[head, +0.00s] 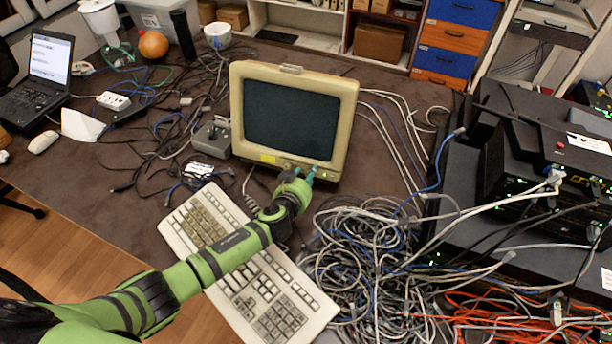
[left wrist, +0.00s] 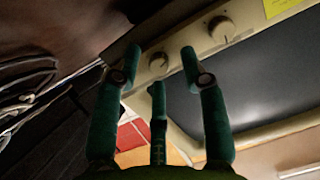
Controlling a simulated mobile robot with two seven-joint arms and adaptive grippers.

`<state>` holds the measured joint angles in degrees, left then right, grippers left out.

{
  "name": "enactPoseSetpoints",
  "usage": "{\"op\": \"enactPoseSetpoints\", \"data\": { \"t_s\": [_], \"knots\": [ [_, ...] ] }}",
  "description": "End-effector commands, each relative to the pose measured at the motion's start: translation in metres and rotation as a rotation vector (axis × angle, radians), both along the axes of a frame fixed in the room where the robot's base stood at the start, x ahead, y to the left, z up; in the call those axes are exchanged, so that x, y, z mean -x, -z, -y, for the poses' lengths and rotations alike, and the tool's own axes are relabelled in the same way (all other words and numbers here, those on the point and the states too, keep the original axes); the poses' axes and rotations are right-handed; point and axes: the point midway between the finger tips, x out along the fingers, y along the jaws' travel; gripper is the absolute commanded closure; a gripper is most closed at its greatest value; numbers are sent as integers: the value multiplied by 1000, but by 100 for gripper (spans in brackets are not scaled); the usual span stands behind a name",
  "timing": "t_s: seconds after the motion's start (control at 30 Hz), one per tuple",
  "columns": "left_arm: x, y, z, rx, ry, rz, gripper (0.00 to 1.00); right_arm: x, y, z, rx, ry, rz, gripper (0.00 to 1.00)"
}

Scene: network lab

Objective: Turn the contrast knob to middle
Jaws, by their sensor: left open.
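A beige CRT monitor (head: 233,110) stands on the table, its dark screen facing me. In the left wrist view, its bezel (left wrist: 187,48) runs diagonally and carries two round knobs. One knob (left wrist: 222,30) is near the yellow label; the other knob (left wrist: 158,62) is farther along the bezel. I cannot read which is the contrast knob. My left gripper (head: 304,174) is at the bezel's lower right. In the left wrist view, its teal fingers (left wrist: 161,58) are open, with the farther knob showing between their tips. Contact is not clear. My right gripper is not in view.
A beige keyboard (head: 203,218) lies under my left arm. A tangle of grey cables (head: 350,250) lies right of the gripper, with stacked network gear (head: 510,150) beyond. A yellow label (head: 268,158) is on the bezel. A grey adapter box (head: 211,138) stands left of the monitor.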

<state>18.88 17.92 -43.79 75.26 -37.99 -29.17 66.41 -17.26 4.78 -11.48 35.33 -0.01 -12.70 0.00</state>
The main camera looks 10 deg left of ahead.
Motion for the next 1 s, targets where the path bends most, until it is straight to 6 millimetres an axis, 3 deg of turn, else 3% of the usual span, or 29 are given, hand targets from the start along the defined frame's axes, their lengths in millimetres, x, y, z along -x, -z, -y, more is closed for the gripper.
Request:
{"op": "enactPoseSetpoints", "data": {
  "t_s": [0.3,0.4,0.43,1.0],
  "knots": [
    [-2,1,1,1,0,-1,57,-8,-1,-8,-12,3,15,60],
    [-2,1,1,1,0,-1,97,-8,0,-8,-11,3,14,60],
    [-2,1,1,1,1,0,100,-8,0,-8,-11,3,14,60],
    [-2,0,0,-7,2,2,100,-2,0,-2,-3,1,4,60]
  ]
}}
